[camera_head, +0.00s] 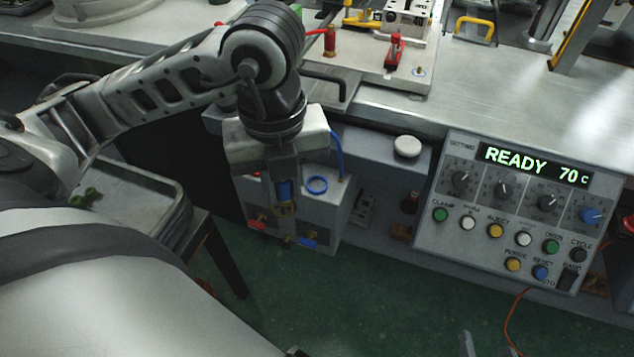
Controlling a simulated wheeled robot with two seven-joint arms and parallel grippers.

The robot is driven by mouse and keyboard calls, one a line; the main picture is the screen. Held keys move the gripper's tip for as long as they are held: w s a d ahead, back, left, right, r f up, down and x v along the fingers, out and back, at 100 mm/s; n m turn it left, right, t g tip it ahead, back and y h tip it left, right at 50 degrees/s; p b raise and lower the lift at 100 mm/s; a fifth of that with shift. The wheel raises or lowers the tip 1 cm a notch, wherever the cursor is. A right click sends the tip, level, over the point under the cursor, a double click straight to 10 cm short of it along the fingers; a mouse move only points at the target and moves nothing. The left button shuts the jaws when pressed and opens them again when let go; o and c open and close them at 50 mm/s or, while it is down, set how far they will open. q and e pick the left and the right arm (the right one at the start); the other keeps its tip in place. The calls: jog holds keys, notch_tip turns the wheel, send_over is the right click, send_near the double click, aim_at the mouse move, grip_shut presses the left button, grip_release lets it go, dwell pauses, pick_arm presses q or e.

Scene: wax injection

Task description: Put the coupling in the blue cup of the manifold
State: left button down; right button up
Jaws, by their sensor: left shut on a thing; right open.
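My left gripper (283,198) hangs fingers down in front of the manifold (325,212), a pale box under the bench edge. It is shut on the coupling (284,190), which has a blue band and a brass-coloured lower end. The coupling is held about upright. The manifold's blue cup (317,185) shows as a blue ring on the top, just right of the coupling and apart from it in the picture. The gripper and wrist hide the left part of the manifold top. My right gripper (490,347) barely shows at the bottom edge, its fingertips apart and empty.
A red handle (257,224) and a blue handle (307,243) are on the manifold front. A blue hose (337,155) rises behind the cup. A control panel (505,215) reading READY 70 C stands right. A grey tray (150,205) with green pieces is left.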

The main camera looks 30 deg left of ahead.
pick_arm(q)
jog(key=shift+a+f+n, duration=0.1)
jog(key=shift+f+n, duration=0.1)
jog(key=shift+n, duration=0.2)
jog(key=shift+w+f, duration=0.1)
jog(key=shift+w, duration=0.15)
jog(key=w+a+f, duration=0.1)
jog(key=w+f, duration=0.2)
jog(key=w, duration=0.1)
jog(key=w+a+f, duration=0.1)
jog(key=w+f, duration=0.1)
jog(key=w, duration=0.2)
jog(key=w+a+f, duration=0.1)
jog(key=w+f, duration=0.2)
jog(key=w, duration=0.1)
jog(key=shift+f, duration=0.3)
jog(key=shift+w+a+f, duration=0.15)
jog(key=shift+w+f, duration=0.15)
jog(key=shift+f, duration=0.1)
notch_tip(320, 180, down, 3)
jog(key=shift+w+f, duration=0.1)
jog(key=shift+f, duration=0.15)
